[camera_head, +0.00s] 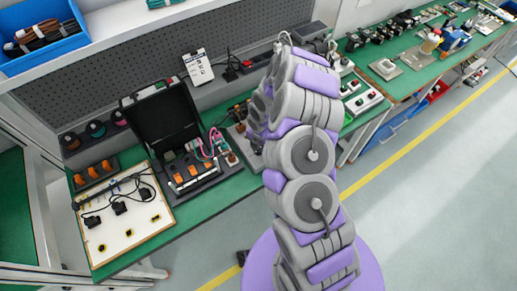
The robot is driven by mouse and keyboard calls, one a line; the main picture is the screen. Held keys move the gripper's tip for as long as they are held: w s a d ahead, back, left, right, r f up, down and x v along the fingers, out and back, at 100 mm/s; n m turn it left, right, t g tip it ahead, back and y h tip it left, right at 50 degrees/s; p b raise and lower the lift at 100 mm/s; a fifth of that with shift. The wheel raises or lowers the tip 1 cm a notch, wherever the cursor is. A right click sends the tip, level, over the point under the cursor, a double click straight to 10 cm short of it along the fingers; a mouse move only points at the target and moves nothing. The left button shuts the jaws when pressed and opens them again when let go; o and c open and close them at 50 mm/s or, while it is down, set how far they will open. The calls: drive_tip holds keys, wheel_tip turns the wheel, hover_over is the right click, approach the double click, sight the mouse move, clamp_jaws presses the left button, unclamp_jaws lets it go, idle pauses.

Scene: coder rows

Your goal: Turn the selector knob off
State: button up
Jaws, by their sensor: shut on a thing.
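My grey and purple arm rises from the bottom centre, bends over the green bench and covers the middle of the view. My gripper's fingers are hidden behind the arm links, so I cannot see what they touch. A grey box (244,149) stands on the bench just left of the arm, partly covered by it. Control boxes with red and green buttons (363,102) stand right of the arm. I cannot make out which part is the selector knob, or its position; it may be hidden by the arm.
An open black case (160,119) and a white board with black parts (128,217) lie on the bench at left. A blue bin (42,35) sits on the shelf above. A second green bench (410,78) holds tools at right.

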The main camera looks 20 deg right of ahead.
drive_tip(key=shift+n+b, duration=0.45)
drive_tip(key=shift+n, duration=0.35)
drive_tip(key=shift+a, duration=0.1)
drive_tip(key=shift+s, duration=0.1)
drive_tip(key=o, duration=1)
drive_tip(key=r, duration=1.1)
drive_tip(key=r+p, duration=0.1)
drive_tip(key=r, duration=0.5)
drive_tip(key=shift+s+d+r, duration=0.15)
drive_tip(key=shift+d, duration=0.15)
